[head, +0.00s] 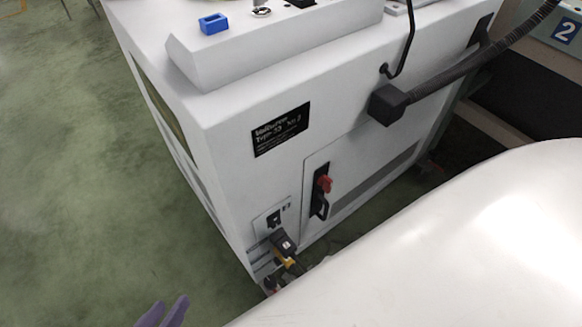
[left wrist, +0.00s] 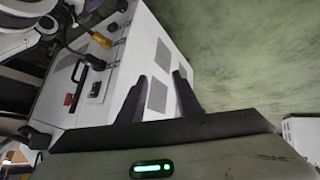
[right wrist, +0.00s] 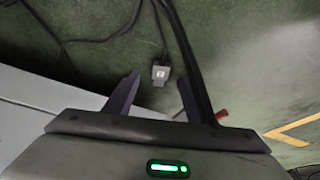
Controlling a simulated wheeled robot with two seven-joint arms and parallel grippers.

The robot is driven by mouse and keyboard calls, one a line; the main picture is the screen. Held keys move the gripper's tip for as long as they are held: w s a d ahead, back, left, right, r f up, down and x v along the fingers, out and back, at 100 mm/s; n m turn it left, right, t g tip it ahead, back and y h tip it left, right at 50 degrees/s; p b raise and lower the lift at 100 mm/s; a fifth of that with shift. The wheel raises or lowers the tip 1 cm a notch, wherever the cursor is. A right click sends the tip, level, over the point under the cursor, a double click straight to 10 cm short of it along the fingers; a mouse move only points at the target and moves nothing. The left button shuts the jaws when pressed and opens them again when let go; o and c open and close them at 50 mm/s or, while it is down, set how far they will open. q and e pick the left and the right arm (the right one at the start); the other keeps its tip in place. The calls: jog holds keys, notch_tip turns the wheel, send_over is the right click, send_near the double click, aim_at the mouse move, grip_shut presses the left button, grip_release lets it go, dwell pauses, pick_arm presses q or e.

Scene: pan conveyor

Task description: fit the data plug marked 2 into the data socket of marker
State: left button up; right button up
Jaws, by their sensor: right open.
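A grey plug (right wrist: 160,74) with a small pale label on a dark cable shows in the right wrist view, against the green floor beyond the fingertips; its mark is too small to read. My right gripper (right wrist: 155,98) is open and empty, apart from it. The white cabinet carries a small plate with a dark socket (head: 274,219) low near its front corner; its marking is not clearly legible. It also shows in the left wrist view (left wrist: 95,89). My left gripper (head: 163,314) is open and empty at the head view's bottom edge, left of the cabinet; its fingers also show in the left wrist view (left wrist: 158,90).
A black and yellow connector (head: 285,249) sits below the socket plate. A red-knobbed black handle (head: 322,190) is to its right. Dark cables (right wrist: 65,40) lie on the floor. A large white surface (head: 460,250) fills the lower right. Floor at left is clear.

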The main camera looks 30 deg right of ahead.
aim_at(291, 280)
jog(key=shift+w+a+f+b, duration=0.1)
jog(key=shift+a+f+b, duration=0.05)
jog(key=shift+f+b, duration=0.45)
jog(key=b+x, duration=0.1)
jog(key=x, duration=0.1)
jog(key=b+x, duration=0.2)
jog(key=shift+s+f, duration=0.15)
jog(key=shift+s, duration=0.1)
jog(key=shift+w+f+b, duration=0.1)
jog(key=shift+b, duration=0.2)
pick_arm(q)
jog(key=d+r, duration=0.1)
jog(key=w+d+r+t+h, duration=0.1)
jog(key=r+h, duration=0.1)
jog(key=r, duration=0.1)
jog(key=shift+w+d+t, duration=0.25)
jog(key=shift+d+t, duration=0.05)
jog(key=shift+d, duration=0.1)
pick_arm(e)
jog(key=c, duration=1.2)
jog(key=shift+r, duration=0.25)
